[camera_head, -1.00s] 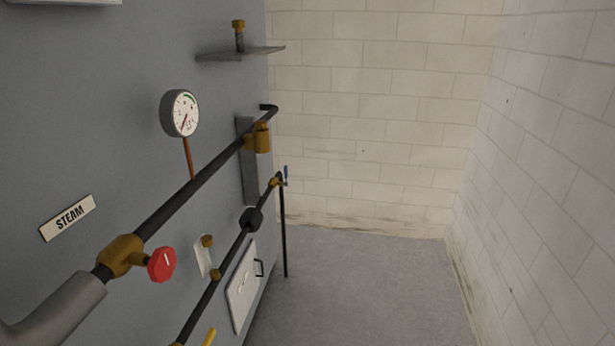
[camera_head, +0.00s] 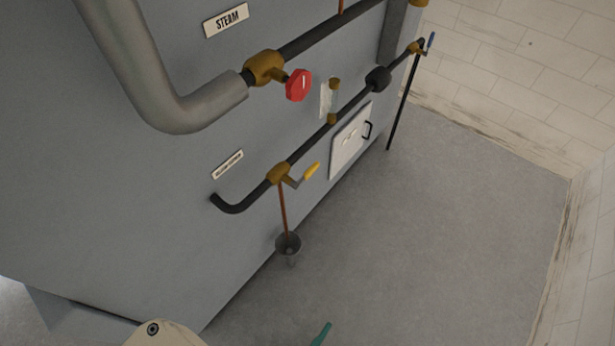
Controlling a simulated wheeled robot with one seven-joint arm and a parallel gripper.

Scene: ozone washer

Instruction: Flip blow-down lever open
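A yellow-handled lever (camera_head: 311,171) sits on a brass valve (camera_head: 279,174) in the lower dark pipe along the grey machine wall. The handle points out from the wall, to the right and slightly up. A thin copper pipe (camera_head: 283,208) drops from this valve into a grey cup (camera_head: 288,244). A small label (camera_head: 227,165) above the pipe's bent end is too blurred to read. A teal tip at the bottom edge looks like part of my gripper (camera_head: 321,333); the rest is out of frame. It is apart from the lever.
A red knob (camera_head: 299,85) on a brass valve is on the upper pipe, under the STEAM label (camera_head: 226,19). A blue lever (camera_head: 431,40) is at the far pipe end. A white hatch (camera_head: 350,141) is on the wall. The floor (camera_head: 450,230) to the right is clear.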

